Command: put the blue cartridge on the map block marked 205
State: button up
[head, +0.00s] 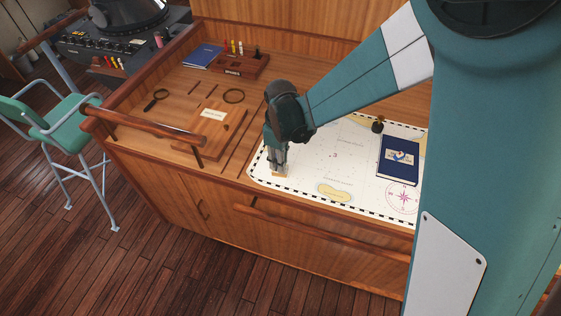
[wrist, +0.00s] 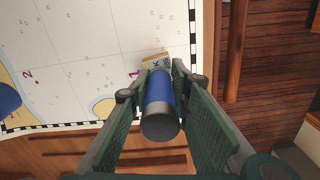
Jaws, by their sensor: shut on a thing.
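The blue cartridge (wrist: 158,95) is a blue cylinder with a dark grey end, between my gripper's fingers in the wrist view. My gripper (wrist: 160,85) is shut on it; in the head view my gripper (head: 279,165) points down at the chart's near left corner and hides the cartridge. A small light wooden block (wrist: 155,58) lies just beyond the cartridge's far end, with dark marks that I cannot read. It also shows in the head view (head: 281,175) under the fingertips. I cannot tell whether cartridge and block touch.
The white chart (head: 300,182) covers the desk's right part. A dark blue book (head: 398,160) and a dark stamp-like object (head: 377,125) stand on it. A wooden board (head: 210,128), magnifier (head: 157,98) and rack (head: 240,66) are to the left. A wooden rail (head: 320,238) runs along the front.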

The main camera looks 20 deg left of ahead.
jog(key=shift+f, duration=0.2)
jog(key=o, duration=0.9)
jog(key=shift+o, duration=0.2)
jog(key=shift+r, duration=0.1)
jog(key=shift+r, duration=6.05)
